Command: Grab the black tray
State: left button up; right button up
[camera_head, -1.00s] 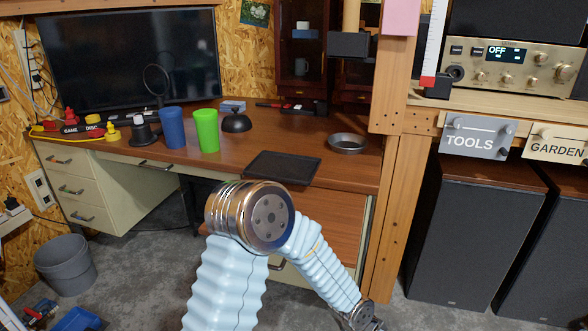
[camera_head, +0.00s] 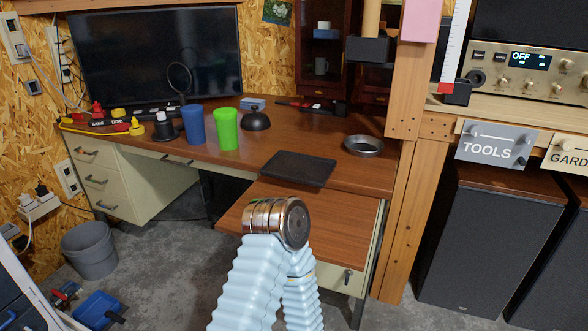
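The black tray (camera_head: 299,168) is a flat, dark rectangle with a low rim. It lies on the brown desk (camera_head: 262,145) near the front edge, right of the green cup. One of my arms, in a pale blue ribbed sleeve with a metal joint, rises from the bottom middle in front of the desk. Its joint is below the tray in the picture and apart from it. Neither of my grippers shows in the head view.
A green cup (camera_head: 226,129), a blue cup (camera_head: 193,124) and a black dome-shaped object (camera_head: 256,119) stand left of the tray. A round metal dish (camera_head: 363,146) sits to its right. A wooden post (camera_head: 403,180) bounds the desk's right side. A pull-out board (camera_head: 325,222) sits below.

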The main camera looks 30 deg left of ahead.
aim_at(306, 169)
jog(key=k+j, duration=0.2)
jog(key=j, duration=0.2)
jog(key=k+j, duration=0.2)
jog(key=j, duration=0.15)
jog(key=k+j, duration=0.2)
jog(key=j, duration=0.2)
jog(key=k+j+u, duration=0.1)
jog(key=j, duration=0.25)
jog(key=k+j, duration=0.25)
jog(key=j, duration=0.15)
